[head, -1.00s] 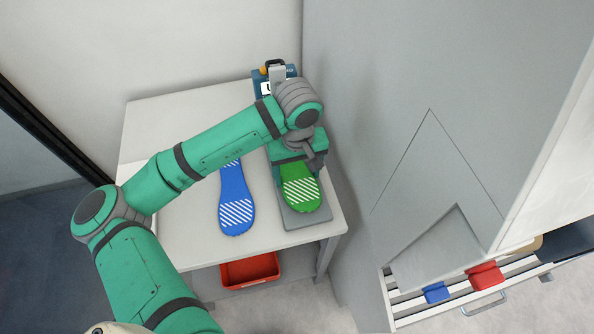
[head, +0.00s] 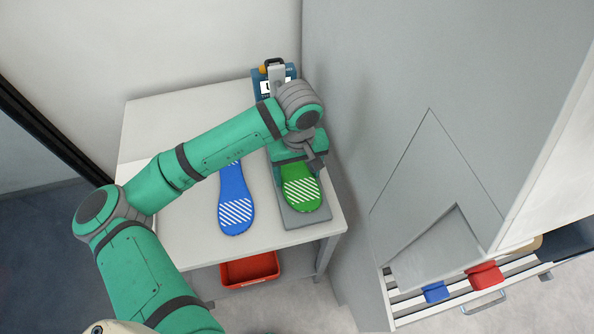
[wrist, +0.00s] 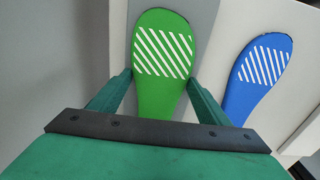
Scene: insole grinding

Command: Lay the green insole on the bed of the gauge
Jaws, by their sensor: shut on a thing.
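The green insole (head: 302,193) with white stripes is over the grey bed of the gauge (head: 307,218), lined up along it. It also shows in the wrist view (wrist: 162,75) between my two fingers. My gripper (wrist: 160,92) is shut on the green insole. In the head view my gripper (head: 300,163) covers the insole's rear part. I cannot tell whether the insole touches the bed or is just above it. The gauge's blue head (head: 262,86) with a black handle stands at the back, partly hidden by my arm.
A blue striped insole (head: 236,205) lies on the white table (head: 180,120) left of the gauge. A grey cabinet wall (head: 350,130) rises close on the right. A red bin (head: 250,270) is below the table. A rack with blue and red pieces (head: 485,275) is at lower right.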

